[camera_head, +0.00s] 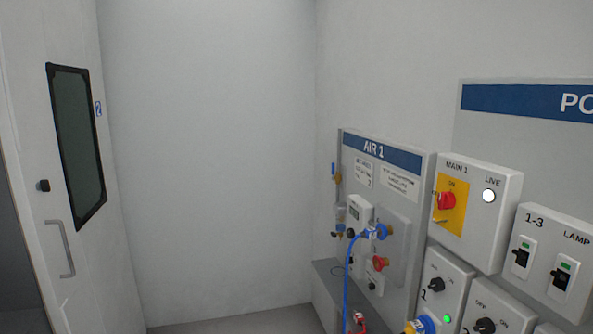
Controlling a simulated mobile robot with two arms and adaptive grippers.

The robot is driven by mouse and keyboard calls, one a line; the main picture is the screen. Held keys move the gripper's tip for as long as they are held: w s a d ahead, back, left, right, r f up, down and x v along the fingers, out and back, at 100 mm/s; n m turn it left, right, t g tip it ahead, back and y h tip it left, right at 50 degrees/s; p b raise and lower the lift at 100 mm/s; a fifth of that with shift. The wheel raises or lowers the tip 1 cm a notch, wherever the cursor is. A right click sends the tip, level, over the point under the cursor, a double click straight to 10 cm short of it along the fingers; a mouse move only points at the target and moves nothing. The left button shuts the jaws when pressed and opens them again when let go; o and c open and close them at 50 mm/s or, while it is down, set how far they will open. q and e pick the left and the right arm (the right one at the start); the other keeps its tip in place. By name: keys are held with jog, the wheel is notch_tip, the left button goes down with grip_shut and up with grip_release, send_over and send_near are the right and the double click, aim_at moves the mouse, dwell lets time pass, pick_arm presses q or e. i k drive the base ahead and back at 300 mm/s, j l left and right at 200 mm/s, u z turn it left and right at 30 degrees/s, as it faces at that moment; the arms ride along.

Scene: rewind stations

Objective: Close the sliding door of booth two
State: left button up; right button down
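A pale door (85,262) stands at the left of the head view. It has a tall dark window (78,145) in a black frame, a grey bar handle (62,249) and a small black knob (44,186). A small blue sign (98,109) that seems to read 2 is beside the window. A dark strip shows along the door's left edge, and I cannot tell whether it is an opening. Neither of my grippers is in view.
At the right, an AIR 1 panel (413,170) carries valves, a gauge and a blue hose (346,285). Nearer right is a power panel with a MAIN 1 box (507,190), a red switch and several smaller switch boxes. A bare wall (215,150) is between door and panels.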

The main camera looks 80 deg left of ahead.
aim_at(54, 125)
jog(key=u, duration=3.75)
jog(key=i+u, duration=0.1)
jog(key=u, duration=0.15)
jog(key=i+l+u, duration=0.15)
jog(key=i+l, duration=0.3)
jog(key=i+l+u, duration=0.2)
jog(key=i+l, duration=0.2)
jog(key=i+l+u, duration=0.15)
jog(key=i+l, duration=0.25)
jog(key=l, duration=0.3)
